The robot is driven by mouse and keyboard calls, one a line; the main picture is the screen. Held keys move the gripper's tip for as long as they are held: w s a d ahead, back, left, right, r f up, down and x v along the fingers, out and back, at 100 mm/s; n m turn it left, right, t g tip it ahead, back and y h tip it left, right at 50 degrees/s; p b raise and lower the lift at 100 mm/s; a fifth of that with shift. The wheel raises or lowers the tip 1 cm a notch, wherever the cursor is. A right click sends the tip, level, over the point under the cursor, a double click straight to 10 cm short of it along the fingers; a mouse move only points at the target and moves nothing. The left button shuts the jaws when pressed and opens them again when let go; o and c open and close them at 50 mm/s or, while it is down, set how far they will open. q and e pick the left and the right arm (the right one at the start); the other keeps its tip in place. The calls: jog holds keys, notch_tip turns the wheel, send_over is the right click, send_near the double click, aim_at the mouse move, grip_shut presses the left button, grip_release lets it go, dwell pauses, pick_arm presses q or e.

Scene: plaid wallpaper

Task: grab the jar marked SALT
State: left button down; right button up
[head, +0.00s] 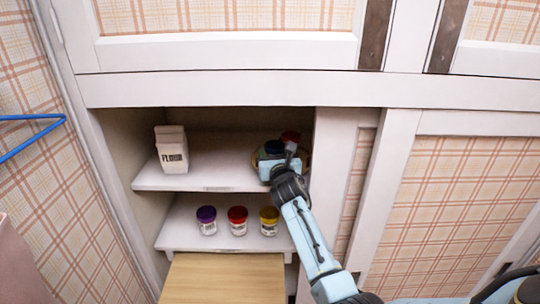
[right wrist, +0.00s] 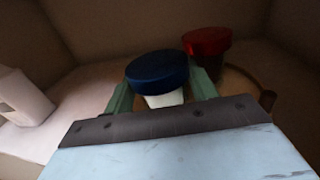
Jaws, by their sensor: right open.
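A jar with a dark blue lid (head: 274,147) stands on the upper shelf inside the cupboard. It also shows in the right wrist view (right wrist: 157,72), with a white patch below the lid. No SALT lettering is readable on any jar. My right gripper (head: 276,162) is at the blue-lidded jar. In the right wrist view its two green fingers are open, one on each side of this jar; whether they touch it I cannot tell. My left gripper is not in view.
A red-lidded jar (right wrist: 207,42) stands close behind, on a round wooden tray (right wrist: 240,82). A FLOUR carton (head: 172,150) stands at the shelf's left. Purple-lidded (head: 207,219), red-lidded (head: 238,220) and yellow-lidded (head: 269,220) jars stand on the lower shelf (head: 183,232). The upper shelf's middle is clear.

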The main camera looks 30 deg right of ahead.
aim_at(274, 145)
jog(key=shift+s+r, duration=0.1)
jog(key=shift+s, duration=0.2)
jog(key=shift+c, duration=1.7)
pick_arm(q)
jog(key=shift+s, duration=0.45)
pick_arm(e)
jog(key=c, duration=0.4)
jog(key=shift+o, duration=0.2)
jog(key=shift+w, duration=0.1)
